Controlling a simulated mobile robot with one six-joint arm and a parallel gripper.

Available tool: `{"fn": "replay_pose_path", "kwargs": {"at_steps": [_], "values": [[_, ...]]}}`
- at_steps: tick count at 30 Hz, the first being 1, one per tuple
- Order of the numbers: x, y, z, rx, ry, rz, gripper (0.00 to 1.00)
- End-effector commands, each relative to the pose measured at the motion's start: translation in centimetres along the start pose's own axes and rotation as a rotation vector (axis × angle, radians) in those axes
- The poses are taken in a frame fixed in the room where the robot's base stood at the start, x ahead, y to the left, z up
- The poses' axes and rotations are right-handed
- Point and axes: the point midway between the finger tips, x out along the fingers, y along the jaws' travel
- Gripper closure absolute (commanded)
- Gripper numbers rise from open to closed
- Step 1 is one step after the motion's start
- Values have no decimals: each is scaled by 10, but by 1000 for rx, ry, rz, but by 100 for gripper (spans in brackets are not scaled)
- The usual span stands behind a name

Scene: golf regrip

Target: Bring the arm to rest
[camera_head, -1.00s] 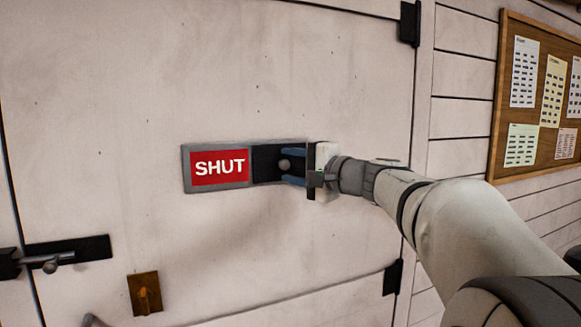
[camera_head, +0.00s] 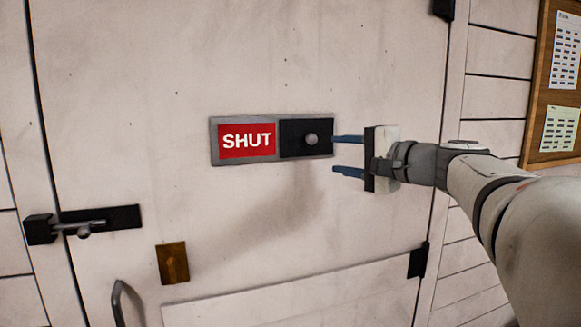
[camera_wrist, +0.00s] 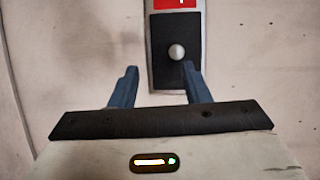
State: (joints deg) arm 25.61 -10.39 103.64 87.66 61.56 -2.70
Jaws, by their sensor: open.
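My gripper (camera_head: 348,156) is open and empty, just right of the sign on the door. Its two blue fingers are spread, and they also show in the wrist view (camera_wrist: 158,86). The sign is a grey-framed plate with a red panel reading SHUT (camera_head: 246,141) and a black slider (camera_head: 292,147) covering its right half. A round grey knob (camera_head: 311,139) sits on the slider. In the wrist view the knob (camera_wrist: 177,52) stands beyond the fingertips, apart from them. My arm reaches in from the right.
The pale door (camera_head: 150,80) fills most of the head view. A black bolt (camera_head: 100,218), a brass plate (camera_head: 172,263) and a curved handle (camera_head: 118,300) are at lower left. A cork board (camera_head: 550,140) hangs at right. The door surface around the sign is otherwise bare.

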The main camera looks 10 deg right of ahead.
Motion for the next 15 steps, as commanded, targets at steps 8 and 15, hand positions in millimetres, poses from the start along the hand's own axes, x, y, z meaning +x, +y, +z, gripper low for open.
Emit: {"fn": "replay_pose_path", "kwargs": {"at_steps": [8, 15], "values": [[-6, 146, 86, -182, -147, 481, 57], [-67, 272, 143, -482, -323, 911, 57]]}}
